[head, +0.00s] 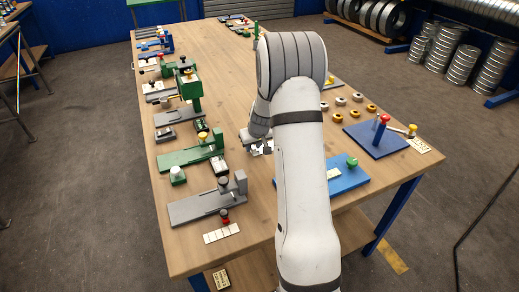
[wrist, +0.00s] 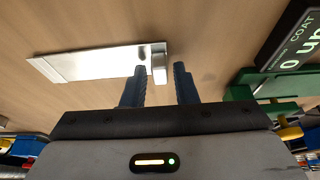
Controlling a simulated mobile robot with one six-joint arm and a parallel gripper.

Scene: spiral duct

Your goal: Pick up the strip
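A shiny flat metal strip (wrist: 95,64) lies on the wooden table in the wrist view, stretching to the left. A short raised piece (wrist: 159,63) is at its right end. My gripper (wrist: 160,68) has its two blue fingers apart with a clear gap. The left finger overlaps the strip near its right end in the picture, and that end shows between the fingertips. I cannot tell how high the fingers are above it. In the head view my arm hides most of the gripper and the strip's area.
In the wrist view a green fixture (wrist: 265,90) and a dark sign (wrist: 293,45) are on the right. In the head view green and grey tools (head: 205,205) line the table's left side. A blue plate (head: 375,138) with a red-topped post is right of my arm. The table's (head: 215,60) far middle is clear.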

